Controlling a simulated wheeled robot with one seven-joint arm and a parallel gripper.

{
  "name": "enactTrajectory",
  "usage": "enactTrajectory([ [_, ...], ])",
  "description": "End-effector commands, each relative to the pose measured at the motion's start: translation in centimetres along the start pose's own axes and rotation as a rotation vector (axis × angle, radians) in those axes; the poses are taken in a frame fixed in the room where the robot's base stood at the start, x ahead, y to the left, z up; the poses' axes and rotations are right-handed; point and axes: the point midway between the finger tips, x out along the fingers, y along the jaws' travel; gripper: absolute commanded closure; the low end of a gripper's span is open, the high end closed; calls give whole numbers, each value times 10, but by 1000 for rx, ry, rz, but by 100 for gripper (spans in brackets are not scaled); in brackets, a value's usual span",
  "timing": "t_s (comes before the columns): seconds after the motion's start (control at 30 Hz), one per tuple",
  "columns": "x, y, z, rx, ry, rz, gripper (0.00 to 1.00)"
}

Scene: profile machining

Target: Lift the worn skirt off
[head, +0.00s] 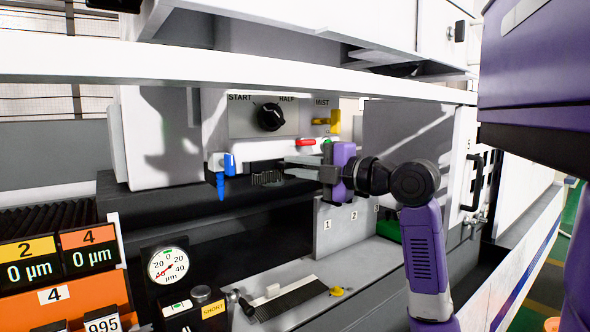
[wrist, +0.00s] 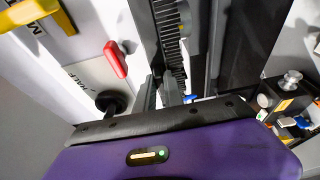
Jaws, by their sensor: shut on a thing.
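The worn skirt (head: 268,179), a dark bristled strip, sits under the white machine head (head: 165,135), below the START/HALF dial. In the wrist view its bristles (wrist: 171,48) run up from the fingertips. My gripper (head: 288,168) reaches in from the right with its grey fingers at the strip's right end. In the wrist view the fingers (wrist: 163,92) are closed on the strip's near end. The strip still appears to be against the underside of the head; whether it is loose cannot be told. The exact contact is partly hidden by the fingers.
A blue lever (head: 229,165) is left of the skirt. A red lever (head: 306,142) and yellow lever (head: 334,122) are close above my gripper. A grey numbered rack (head: 330,240) stands below. Another dark bristled strip (head: 290,297) lies on the front bench beside a dial gauge (head: 168,265).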

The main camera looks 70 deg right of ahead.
Motion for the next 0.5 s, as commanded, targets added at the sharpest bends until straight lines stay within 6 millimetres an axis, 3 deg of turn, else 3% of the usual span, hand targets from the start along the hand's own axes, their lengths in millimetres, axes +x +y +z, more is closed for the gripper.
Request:
enactTrajectory([
  [0.5,-7,0,-2,-1,0,0,100],
])
